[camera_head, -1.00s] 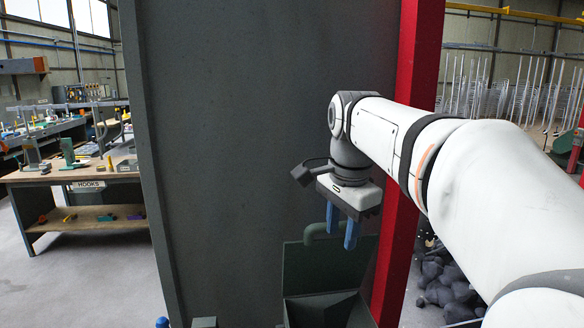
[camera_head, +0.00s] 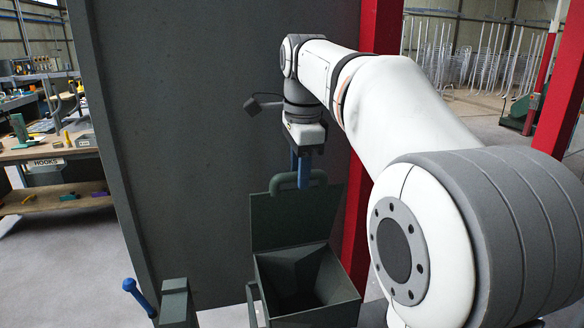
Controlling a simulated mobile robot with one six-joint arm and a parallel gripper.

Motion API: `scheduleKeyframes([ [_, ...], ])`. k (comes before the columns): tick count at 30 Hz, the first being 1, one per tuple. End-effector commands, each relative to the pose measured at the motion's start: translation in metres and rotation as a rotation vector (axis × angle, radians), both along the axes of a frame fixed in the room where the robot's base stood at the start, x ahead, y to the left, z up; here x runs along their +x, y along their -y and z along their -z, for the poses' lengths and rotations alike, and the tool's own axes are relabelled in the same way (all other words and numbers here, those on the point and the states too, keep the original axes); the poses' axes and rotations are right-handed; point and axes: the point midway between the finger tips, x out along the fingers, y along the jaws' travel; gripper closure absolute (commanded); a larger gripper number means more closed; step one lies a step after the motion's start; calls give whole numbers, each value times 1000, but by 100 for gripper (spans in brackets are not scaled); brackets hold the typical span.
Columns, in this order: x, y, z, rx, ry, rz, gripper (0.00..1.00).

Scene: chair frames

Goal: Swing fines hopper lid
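The fines hopper (camera_head: 308,283) is a dark green-grey open-topped bin standing against a tall grey panel. Its lid (camera_head: 292,218) stands up at the back, so the sloped inside shows. A curved tube handle (camera_head: 279,183) runs along the lid's top edge. My gripper (camera_head: 299,175) points down at this handle. One blue finger shows in front of the handle and the other partly behind it, hidden lower down. I cannot tell whether the fingers touch the handle or how wide the gap is.
A blue-gripped lever (camera_head: 138,296) and a dark post (camera_head: 177,302) stand left of the hopper. A red post (camera_head: 377,130) rises to its right. A workbench (camera_head: 50,150) marked HOOKS stands at the left, with open floor in front.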

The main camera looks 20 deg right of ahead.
Motion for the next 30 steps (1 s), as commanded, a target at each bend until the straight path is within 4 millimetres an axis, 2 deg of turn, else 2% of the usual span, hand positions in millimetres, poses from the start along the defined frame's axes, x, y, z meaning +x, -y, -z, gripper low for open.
scheduleKeyframes([
  [1, 1, 0, 13, 0, 0, 0, 65],
  [3, 1, 0, 5, 0, 1, 0, 69],
  [14, 0, 1, 4, 0, 1, 1, 99],
  [20, 7, 1, 0, 0, 1, 1, 100],
  [30, 45, 1, -7, 0, 0, 2, 100],
])
